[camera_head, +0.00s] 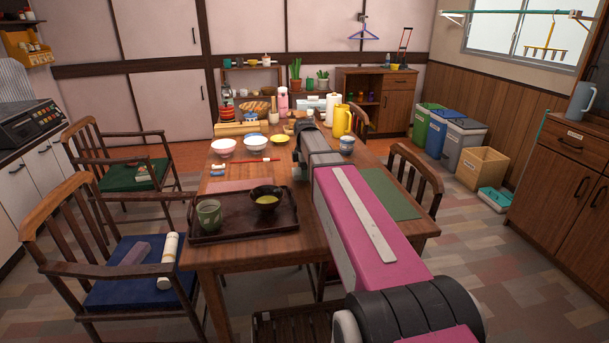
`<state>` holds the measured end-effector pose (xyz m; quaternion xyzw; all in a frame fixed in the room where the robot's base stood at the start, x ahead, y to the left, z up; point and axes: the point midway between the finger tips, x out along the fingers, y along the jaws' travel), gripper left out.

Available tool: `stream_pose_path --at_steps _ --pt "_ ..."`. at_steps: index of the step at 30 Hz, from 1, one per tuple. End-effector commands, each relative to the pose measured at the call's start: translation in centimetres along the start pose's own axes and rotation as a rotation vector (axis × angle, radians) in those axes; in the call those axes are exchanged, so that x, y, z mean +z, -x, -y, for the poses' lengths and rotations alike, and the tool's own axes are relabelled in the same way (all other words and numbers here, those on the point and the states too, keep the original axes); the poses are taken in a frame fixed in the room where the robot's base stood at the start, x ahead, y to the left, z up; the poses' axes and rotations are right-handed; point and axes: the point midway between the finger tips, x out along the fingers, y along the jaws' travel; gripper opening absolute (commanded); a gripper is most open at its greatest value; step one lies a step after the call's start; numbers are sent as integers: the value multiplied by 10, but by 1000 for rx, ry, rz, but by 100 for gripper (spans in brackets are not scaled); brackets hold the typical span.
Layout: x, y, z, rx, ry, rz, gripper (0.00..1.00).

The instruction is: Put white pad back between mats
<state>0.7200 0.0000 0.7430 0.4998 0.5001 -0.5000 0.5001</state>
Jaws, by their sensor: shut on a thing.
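My gripper (304,129) is over the middle of the table, at the far end of my arm. Its fingertips are mostly hidden by the arm. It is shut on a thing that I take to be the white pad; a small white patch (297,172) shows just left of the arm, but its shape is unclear. A brownish-pink mat (238,185) lies on the left part of the table. A green mat (392,196) lies on the right part. Most of the space between the mats is covered by my arm.
A dark tray (224,234) with a green cup (209,214) and a dark bowl (266,199) stands at the near left. Chairs stand around the table.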

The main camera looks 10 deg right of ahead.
Motion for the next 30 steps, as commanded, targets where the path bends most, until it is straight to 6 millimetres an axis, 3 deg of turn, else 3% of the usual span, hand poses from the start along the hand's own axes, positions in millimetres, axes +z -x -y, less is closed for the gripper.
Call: stream_pose_path --at_steps 3,15,16,18,30 --pt "0 -14 0 -1 0 0 48" --pt "0 -18 0 0 0 0 48" --pt "0 -18 0 0 0 0 80" --pt "0 -17 0 0 0 0 99" --pt "0 -11 0 1 0 0 99"
